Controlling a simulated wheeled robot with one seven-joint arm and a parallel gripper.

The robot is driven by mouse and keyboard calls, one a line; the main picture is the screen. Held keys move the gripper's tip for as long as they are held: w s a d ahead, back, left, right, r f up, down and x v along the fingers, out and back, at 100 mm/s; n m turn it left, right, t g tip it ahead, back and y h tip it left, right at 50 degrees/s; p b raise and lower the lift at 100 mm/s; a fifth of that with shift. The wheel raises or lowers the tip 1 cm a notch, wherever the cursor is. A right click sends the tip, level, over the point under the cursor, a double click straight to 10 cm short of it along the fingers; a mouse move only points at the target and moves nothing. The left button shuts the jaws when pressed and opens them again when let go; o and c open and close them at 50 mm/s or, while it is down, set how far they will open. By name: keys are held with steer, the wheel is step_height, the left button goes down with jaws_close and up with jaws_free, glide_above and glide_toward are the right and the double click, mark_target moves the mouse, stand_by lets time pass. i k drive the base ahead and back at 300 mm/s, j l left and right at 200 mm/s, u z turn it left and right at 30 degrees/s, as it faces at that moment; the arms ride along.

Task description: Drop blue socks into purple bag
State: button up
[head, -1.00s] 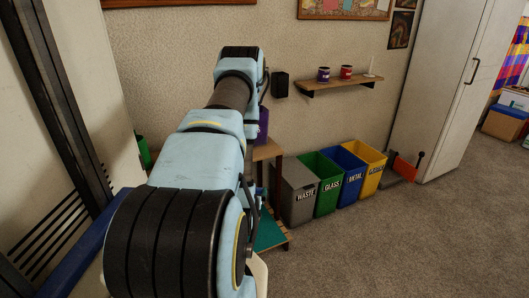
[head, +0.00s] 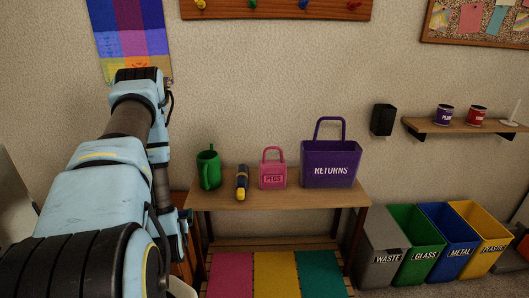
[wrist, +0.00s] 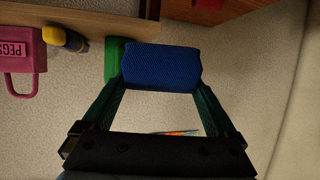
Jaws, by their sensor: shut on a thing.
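The purple bag is not in the wrist view.
On the wooden table (head: 232,198) stand a green watering can (head: 208,168), a yellow and dark torch-like object (head: 241,183) and a pink PEGS bag (head: 273,172). Waste (head: 380,239), glass, metal and plastic bins stand right of the table.

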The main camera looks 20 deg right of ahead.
mark_target(330, 182)
steer(key=l+u, duration=0.35)
steer(key=k+l+u, duration=0.1)
steer(key=l+u, duration=0.25)
steer(key=k+l+u, duration=0.1)
steer(key=l+u, duration=0.25)
steer(key=k+l+u, duration=0.15)
steer(key=l+u, duration=0.2)
steer(key=l, duration=0.1)
